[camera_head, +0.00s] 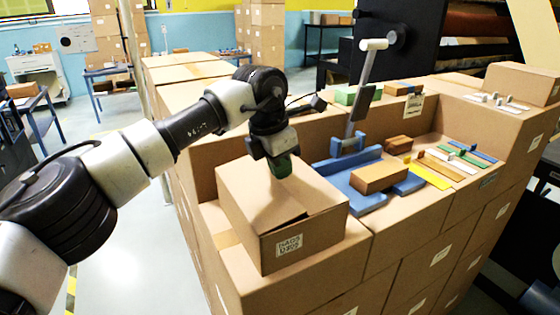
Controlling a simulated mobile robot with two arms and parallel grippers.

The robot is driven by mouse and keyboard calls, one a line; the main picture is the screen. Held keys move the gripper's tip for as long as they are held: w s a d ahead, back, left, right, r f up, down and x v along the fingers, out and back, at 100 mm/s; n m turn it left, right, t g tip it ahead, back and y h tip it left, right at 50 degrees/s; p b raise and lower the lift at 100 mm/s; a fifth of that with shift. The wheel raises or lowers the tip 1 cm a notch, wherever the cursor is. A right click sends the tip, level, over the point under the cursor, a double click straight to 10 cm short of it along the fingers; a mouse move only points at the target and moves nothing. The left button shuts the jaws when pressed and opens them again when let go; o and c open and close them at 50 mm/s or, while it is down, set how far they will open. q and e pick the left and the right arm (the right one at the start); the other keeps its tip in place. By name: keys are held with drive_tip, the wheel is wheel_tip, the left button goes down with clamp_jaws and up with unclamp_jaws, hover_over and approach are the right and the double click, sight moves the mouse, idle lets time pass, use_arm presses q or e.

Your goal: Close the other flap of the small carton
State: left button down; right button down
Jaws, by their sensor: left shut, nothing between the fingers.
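The small carton (240,195) sits on a larger cardboard box near the middle of the head view, with a printed label on its front side. Its top panels lie nearly flat, and a dark gap (292,222) shows along the front edge of the top. My left gripper (281,168) points down over the back part of the carton's top. Its green fingertips are shut and empty, at or just above the cardboard; I cannot tell whether they touch. The gripper hides part of the top's back edge. My right gripper is not in view.
Right of the carton stands a blue fixture (345,170) with an upright grey lever (362,85). A small brown box (380,177) lies on it. Colored strips (430,172) lie farther right. Stacked boxes form the work surface, and a black machine (440,40) stands behind.

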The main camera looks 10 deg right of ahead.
use_arm(q)
drive_tip(key=shift+d+f, duration=0.2)
drive_tip(key=shift+d, duration=0.05)
drive_tip(key=shift+a, duration=0.1)
idle(0.4)
